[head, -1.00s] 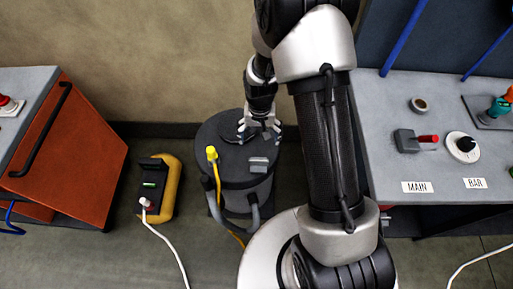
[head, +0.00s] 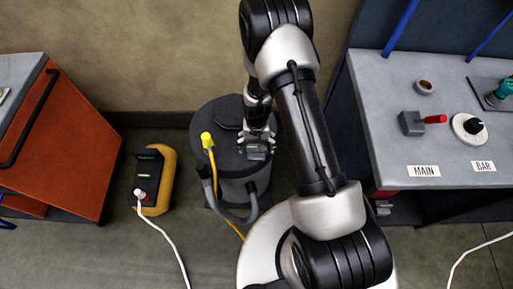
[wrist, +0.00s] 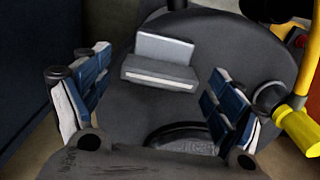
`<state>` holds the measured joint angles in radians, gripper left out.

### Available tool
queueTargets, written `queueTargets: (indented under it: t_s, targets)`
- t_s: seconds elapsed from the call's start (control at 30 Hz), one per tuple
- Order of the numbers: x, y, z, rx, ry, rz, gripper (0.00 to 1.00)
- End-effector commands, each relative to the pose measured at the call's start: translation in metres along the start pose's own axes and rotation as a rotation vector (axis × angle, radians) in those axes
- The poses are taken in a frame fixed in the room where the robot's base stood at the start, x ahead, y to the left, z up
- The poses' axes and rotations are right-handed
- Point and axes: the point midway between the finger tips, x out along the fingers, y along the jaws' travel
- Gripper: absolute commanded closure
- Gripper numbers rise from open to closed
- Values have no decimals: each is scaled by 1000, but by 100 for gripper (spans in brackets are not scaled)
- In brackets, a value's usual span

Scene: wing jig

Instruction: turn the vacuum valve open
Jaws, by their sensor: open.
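My gripper (head: 258,138) hangs over the lid of a dark grey vacuum canister (head: 226,165). In the wrist view its two blue-padded fingers (wrist: 160,82) are apart and empty. A light grey rocker-like block (wrist: 160,62) on the lid lies ahead, between the finger lines; contact cannot be told. In the head view the gripper partly covers this block (head: 256,153). On the right bench, a grey block with a red lever (head: 424,121) stands above the label MAIN (head: 424,171). The lever points right. I cannot tell which of these is the vacuum valve.
A yellow-black power box (head: 155,180) with a white plug stands left of the canister. A yellow plug (head: 207,140) and hose are at the canister's left. The right bench (head: 390,85) carries a BAR dial (head: 469,128). An orange cabinet (head: 70,140) is far left.

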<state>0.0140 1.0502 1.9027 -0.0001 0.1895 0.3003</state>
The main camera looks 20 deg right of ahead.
Motion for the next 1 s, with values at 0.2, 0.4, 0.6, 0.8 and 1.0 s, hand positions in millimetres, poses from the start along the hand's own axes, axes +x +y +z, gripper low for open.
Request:
queueTargets:
  t_s: [0.2, 0.4, 0.6, 0.8, 1.0]
  targets:
    - [9, 0, -1, 0, 1, 0, 13]
    - [9, 0, 0, 0, 1, 0, 13]
    - [9, 0, 0, 0, 1, 0, 27]
    - [9, 0, 0, 0, 1, 0, 40]
    - [9, 0, 0, 0, 1, 0, 53]
